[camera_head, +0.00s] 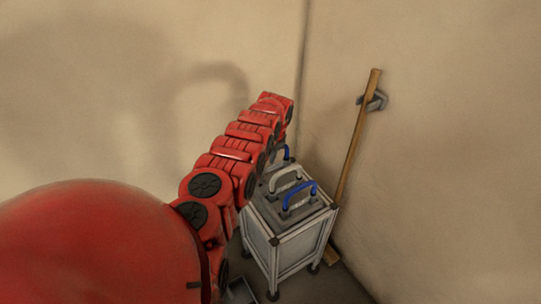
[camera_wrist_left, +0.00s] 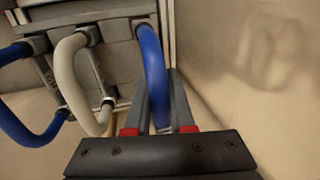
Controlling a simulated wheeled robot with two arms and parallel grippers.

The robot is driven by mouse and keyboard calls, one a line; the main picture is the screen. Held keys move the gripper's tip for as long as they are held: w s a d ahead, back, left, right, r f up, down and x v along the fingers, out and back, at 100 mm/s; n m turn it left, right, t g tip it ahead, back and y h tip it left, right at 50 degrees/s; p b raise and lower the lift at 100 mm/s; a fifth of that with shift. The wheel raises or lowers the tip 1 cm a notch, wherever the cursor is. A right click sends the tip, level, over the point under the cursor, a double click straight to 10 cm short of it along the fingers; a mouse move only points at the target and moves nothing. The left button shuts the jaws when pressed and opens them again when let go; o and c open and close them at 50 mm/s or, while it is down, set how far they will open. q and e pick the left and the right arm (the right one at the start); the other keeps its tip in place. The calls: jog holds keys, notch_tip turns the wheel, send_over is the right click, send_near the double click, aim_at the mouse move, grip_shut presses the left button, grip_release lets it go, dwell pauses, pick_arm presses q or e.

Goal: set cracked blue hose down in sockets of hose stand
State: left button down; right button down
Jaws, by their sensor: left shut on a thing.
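The hose stand (camera_head: 280,250) is a grey cabinet with pale side panels on dark feet, in a room corner. In the left wrist view, my left gripper (camera_wrist_left: 163,92) is shut on a blue hose (camera_wrist_left: 152,62), an arch between its two grey fingers. One hose end meets the dark socket area of the stand (camera_wrist_left: 112,30); I cannot tell if it is seated. The other end is hidden behind the gripper body. In the head view a blue hose (camera_head: 286,153) shows at the far side, partly behind my arm. No crack is discernible. My right gripper is not in view.
A white hose (camera_head: 287,174) and another blue hose (camera_head: 300,196) arch over the stand top, close beside the held one. A wooden pole (camera_head: 358,130) leans by a wall bracket (camera_head: 377,101) to the right. Walls stand close behind and right.

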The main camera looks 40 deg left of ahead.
pick_arm(q)
jog(key=shift+f+b, duration=0.5)
jog(key=shift+f, duration=0.15)
jog(key=shift+f+b, duration=0.3)
jog(key=shift+f+b, duration=0.3)
jog(key=shift+f, duration=0.05)
dwell(0.4)
jog(key=c, duration=0.7)
grip_release()
